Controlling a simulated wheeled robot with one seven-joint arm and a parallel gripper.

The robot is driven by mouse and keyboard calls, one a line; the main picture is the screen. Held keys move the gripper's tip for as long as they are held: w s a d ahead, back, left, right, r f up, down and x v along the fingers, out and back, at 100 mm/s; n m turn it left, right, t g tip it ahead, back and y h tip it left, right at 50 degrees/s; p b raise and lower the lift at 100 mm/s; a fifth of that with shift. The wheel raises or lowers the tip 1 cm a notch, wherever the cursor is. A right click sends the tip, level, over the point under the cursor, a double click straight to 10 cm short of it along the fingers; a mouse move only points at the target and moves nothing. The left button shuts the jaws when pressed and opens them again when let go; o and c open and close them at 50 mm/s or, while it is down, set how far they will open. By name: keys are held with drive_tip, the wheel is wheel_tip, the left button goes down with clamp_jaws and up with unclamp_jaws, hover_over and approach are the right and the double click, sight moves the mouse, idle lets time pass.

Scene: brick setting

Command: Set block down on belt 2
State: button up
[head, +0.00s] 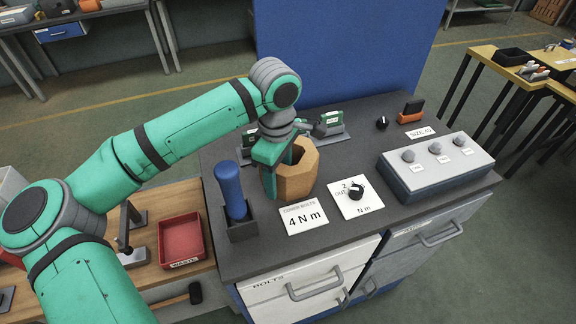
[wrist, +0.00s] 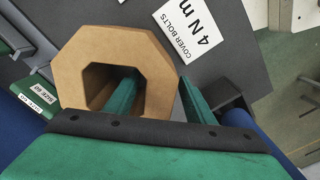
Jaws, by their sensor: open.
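A tan hollow block (head: 298,183) with an eight-sided outline stands on the dark grey bench top (head: 240,262). The block also fills the upper middle of the wrist view (wrist: 72,62). My gripper (head: 277,175) is open at the block. In the wrist view my gripper (wrist: 160,94) has one green finger in the block's hole and the other outside its wall, so the wall lies between them. I cannot tell whether either finger touches it. No belt can be made out in either view.
A blue-handled tool in a dark holder (head: 232,197) stands left of the block. Green items in a rack (head: 330,122) are behind. A red waste tray (head: 182,240) sits lower left.

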drive_tip(key=shift+f, duration=0.7)
drive_tip(key=shift+c, duration=0.7)
clamp_jaws()
drive_tip(key=shift+r, duration=0.1)
